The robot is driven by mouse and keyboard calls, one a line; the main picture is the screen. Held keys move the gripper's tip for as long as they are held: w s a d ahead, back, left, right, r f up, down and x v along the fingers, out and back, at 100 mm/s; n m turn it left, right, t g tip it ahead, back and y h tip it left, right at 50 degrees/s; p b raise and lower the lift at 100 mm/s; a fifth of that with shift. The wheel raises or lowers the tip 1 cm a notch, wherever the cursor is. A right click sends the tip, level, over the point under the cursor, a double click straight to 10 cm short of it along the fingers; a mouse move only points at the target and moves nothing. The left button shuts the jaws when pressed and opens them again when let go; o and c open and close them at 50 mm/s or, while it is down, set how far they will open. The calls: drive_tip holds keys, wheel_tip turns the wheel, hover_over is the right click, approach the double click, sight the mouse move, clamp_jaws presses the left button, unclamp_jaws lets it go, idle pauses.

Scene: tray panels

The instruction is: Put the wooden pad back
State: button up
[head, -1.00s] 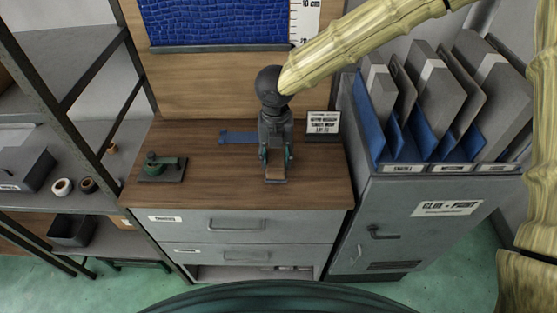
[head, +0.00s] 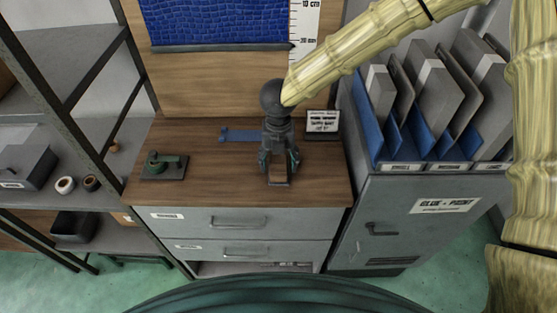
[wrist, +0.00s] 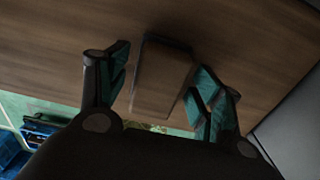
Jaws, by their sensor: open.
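The wooden pad (head: 279,178) is a small brown block near the front edge of the wooden bench top (head: 225,185). In the wrist view the pad (wrist: 161,80) lies between the two teal-lined fingers, with a visible gap on each side. My gripper (head: 279,164) points down over the pad in the head view and is open. It hides the pad's rear part there. Whether the pad rests flat on the bench is hard to tell.
A flat blue piece (head: 240,135) lies behind my gripper, and a small sign (head: 322,124) stands back right. A grey cabinet with blue dividers (head: 420,215) stands to the right. Drawers (head: 237,222) are below.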

sight(279, 161)
drive_tip(key=shift+r, duration=0.1)
wheel_tip(279, 161, up, 12)
drive_tip(key=b, duration=0.2)
idle(0.3)
idle(1.3)
